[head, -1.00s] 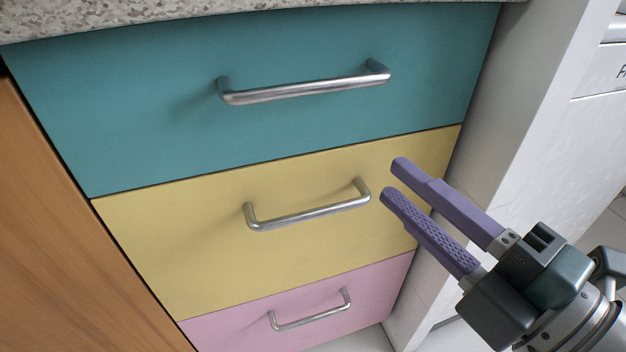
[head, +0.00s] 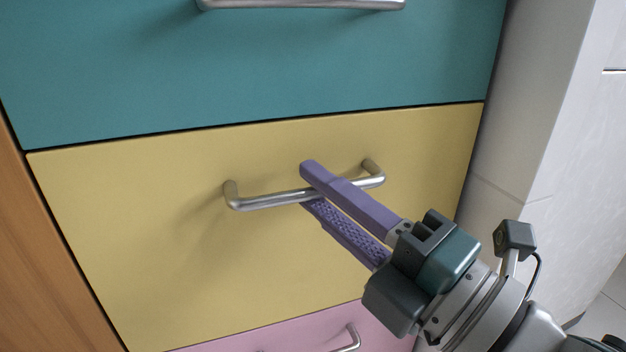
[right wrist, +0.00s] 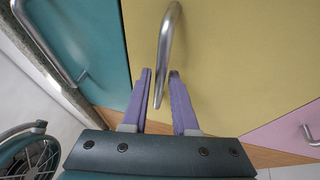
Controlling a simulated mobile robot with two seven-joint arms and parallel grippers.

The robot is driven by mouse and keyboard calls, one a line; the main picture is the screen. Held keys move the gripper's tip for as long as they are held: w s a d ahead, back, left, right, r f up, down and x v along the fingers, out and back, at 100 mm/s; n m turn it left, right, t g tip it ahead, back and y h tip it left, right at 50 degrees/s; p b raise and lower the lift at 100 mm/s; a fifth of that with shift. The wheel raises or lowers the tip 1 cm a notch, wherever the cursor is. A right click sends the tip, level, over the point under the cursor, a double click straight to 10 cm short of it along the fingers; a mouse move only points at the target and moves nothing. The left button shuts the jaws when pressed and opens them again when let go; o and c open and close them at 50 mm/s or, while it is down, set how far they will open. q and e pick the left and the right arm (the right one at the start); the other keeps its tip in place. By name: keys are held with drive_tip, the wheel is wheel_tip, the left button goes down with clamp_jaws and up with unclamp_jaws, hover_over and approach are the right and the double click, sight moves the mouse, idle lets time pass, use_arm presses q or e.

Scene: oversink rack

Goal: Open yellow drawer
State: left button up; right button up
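The yellow drawer (head: 130,230) is closed, its front level with the drawers above and below. Its silver bar handle (head: 265,202) runs across the front. My right gripper (head: 306,187) reaches in from the lower right, with one purple finger above the handle bar and the other below it. In the right wrist view the yellow front (right wrist: 230,60) fills the middle, and the handle (right wrist: 163,60) passes between the two fingertips of my right gripper (right wrist: 160,75). A gap shows beside the bar, so the fingers are open around it. My left gripper is not in view.
A teal drawer (head: 250,70) with its own bar handle is above, and a pink drawer (head: 290,335) with a handle is below. A wooden panel (head: 40,270) stands at the left. A white side wall (head: 545,120) stands close on the right.

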drive_tip(key=shift+w+a+r, duration=0.1)
drive_tip(key=shift+w+a, duration=0.25)
drive_tip(key=shift+c, duration=0.4)
clamp_jaws()
idle(0.9)
